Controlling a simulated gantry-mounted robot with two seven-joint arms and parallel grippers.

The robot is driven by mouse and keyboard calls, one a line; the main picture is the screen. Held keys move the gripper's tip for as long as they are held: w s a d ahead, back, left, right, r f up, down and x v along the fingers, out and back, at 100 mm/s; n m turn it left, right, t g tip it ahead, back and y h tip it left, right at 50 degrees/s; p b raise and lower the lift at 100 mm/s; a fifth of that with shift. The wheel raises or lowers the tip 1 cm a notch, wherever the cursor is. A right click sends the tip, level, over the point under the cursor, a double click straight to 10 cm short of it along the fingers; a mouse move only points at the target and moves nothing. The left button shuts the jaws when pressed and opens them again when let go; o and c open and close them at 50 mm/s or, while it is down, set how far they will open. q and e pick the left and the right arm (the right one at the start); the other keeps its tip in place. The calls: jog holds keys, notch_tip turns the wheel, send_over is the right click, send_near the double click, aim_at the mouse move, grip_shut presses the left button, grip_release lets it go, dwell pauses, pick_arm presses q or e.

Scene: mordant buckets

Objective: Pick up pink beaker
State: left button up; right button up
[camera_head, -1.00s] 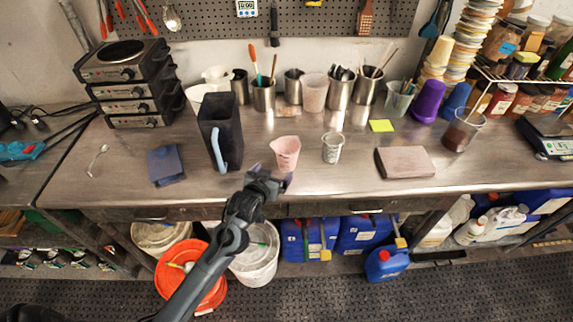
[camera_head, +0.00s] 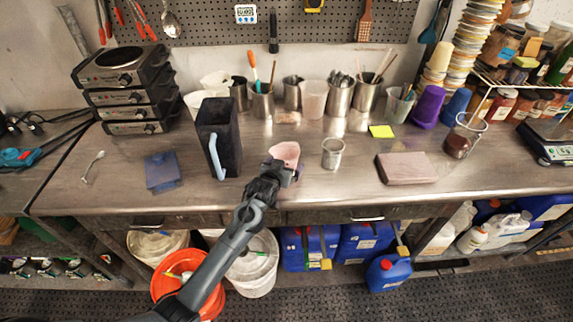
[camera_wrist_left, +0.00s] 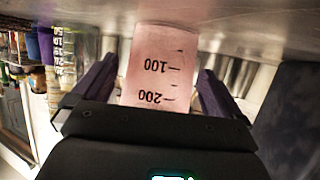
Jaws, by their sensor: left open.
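The pink beaker (camera_head: 285,152) stands upright on the metal bench, near its front edge. It also shows in the left wrist view (camera_wrist_left: 157,68), upside down in the picture, with dark 100 and 200 marks. My left gripper (camera_head: 283,170) is at the beaker, and its arm hides the lower part in the head view. In the wrist view the open fingers (camera_wrist_left: 155,85) lie on both sides of the beaker, with a gap visible at least on the right. My right gripper is in neither view.
A pinkish-brown block (camera_head: 406,168) lies farther right. Steel pots with utensils (camera_head: 339,98) line the back.

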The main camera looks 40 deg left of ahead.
aim_at(291, 151)
pick_arm(q)
jog(key=shift+w+f, duration=0.1)
jog(key=shift+w, duration=0.05)
jog(key=shift+c, duration=0.5)
jog(key=c, duration=0.9)
jog(key=shift+r, duration=0.2)
jog(key=shift+r+p, duration=0.4)
jog(key=shift+r, duration=1.3)
jog(key=shift+d+r, duration=0.15)
jog(key=shift+r, duration=0.2)
jog(key=shift+w+d+r+p, duration=0.1)
jog(key=shift+d+r+p, duration=0.25)
jog(key=shift+d+r, duration=1.15)
jog(key=shift+w+d+r+p, duration=0.15)
jog(key=shift+d+r+p, duration=0.4)
jog(key=shift+d, duration=1.7)
jog(key=shift+w+d+r+p, duration=0.1)
jog(key=shift+d+r+p, duration=0.05)
jog(key=shift+d+r, duration=1.4)
